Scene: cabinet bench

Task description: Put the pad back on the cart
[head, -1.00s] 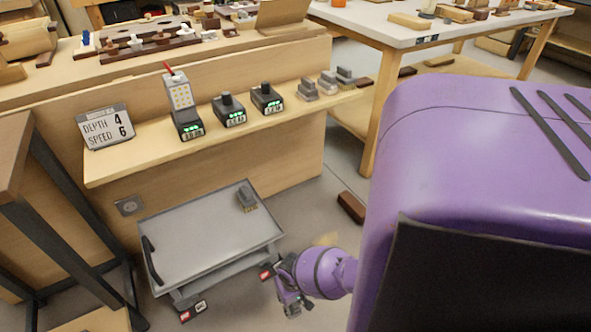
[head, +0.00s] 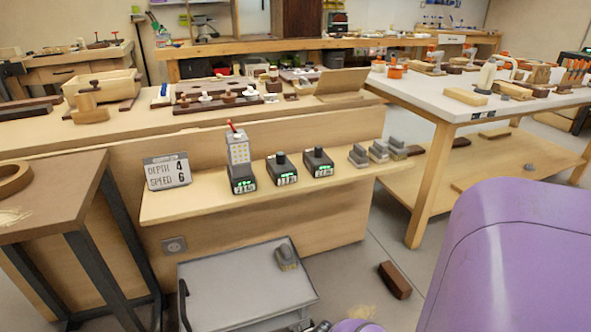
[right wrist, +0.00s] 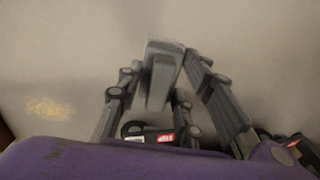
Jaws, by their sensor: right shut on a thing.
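The grey cart (head: 215,283) stands low in front of the bench, cut off by the bottom of the head view. A small grey block with a tan base (head: 286,257) sits on its top, near the far right corner. In the right wrist view my right gripper (right wrist: 163,70) is shut on a light grey, narrow piece (right wrist: 162,62); I cannot tell for sure that it is the pad. My left gripper is out of view.
A shelf (head: 215,203) on the bench front holds a depth/speed sign (head: 167,171), chargers with green displays (head: 281,172) and several grey blocks. A brown block (head: 395,280) lies on the floor right of the cart. A dark-legged table (head: 55,205) stands left.

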